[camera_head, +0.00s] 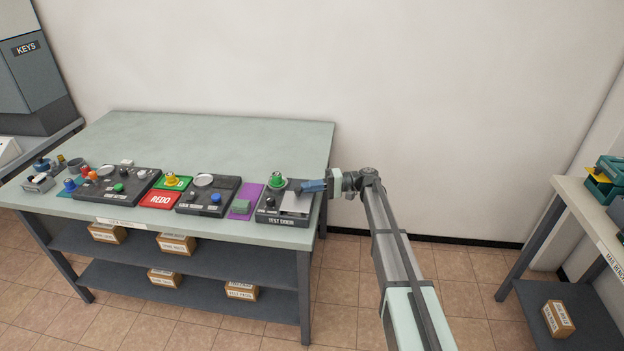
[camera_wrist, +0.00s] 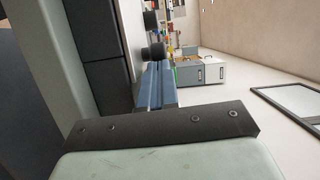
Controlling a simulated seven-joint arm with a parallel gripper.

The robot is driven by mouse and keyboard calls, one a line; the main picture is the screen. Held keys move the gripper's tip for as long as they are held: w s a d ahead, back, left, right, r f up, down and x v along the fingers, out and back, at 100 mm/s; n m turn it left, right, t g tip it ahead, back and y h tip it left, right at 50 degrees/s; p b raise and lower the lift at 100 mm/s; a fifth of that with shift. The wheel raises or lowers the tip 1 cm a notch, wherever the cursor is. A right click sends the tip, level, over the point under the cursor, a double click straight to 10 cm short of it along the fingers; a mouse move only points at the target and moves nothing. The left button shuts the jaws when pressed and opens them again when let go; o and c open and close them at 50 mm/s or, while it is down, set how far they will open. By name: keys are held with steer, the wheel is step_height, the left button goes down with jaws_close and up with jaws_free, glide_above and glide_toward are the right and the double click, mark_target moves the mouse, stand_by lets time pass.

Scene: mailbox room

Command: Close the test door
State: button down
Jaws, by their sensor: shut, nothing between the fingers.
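The test door unit (camera_head: 270,216) is a dark box labelled TEST DOOR at the right end of the table. A pale grey plate (camera_head: 296,203), which looks like its door, is on its right half; I cannot tell its exact angle. A green knob (camera_head: 277,182) stands at the unit's back. My gripper (camera_head: 313,186) reaches in from the right, its blue fingers shut and empty, just above and behind the plate. I cannot tell whether they touch it. The wrist view shows the blue fingers (camera_wrist: 156,86) together, with a black knob (camera_wrist: 153,51) beyond them.
The pale green table (camera_head: 220,140) carries several other panels left of the unit, including a purple mat (camera_head: 246,200) and a red REDO sign (camera_head: 160,199). The back of the table is clear. A second bench (camera_head: 570,195) stands at the right, apart from the table.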

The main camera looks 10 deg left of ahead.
steer(key=s, duration=0.2)
steer(key=shift+s, duration=0.3)
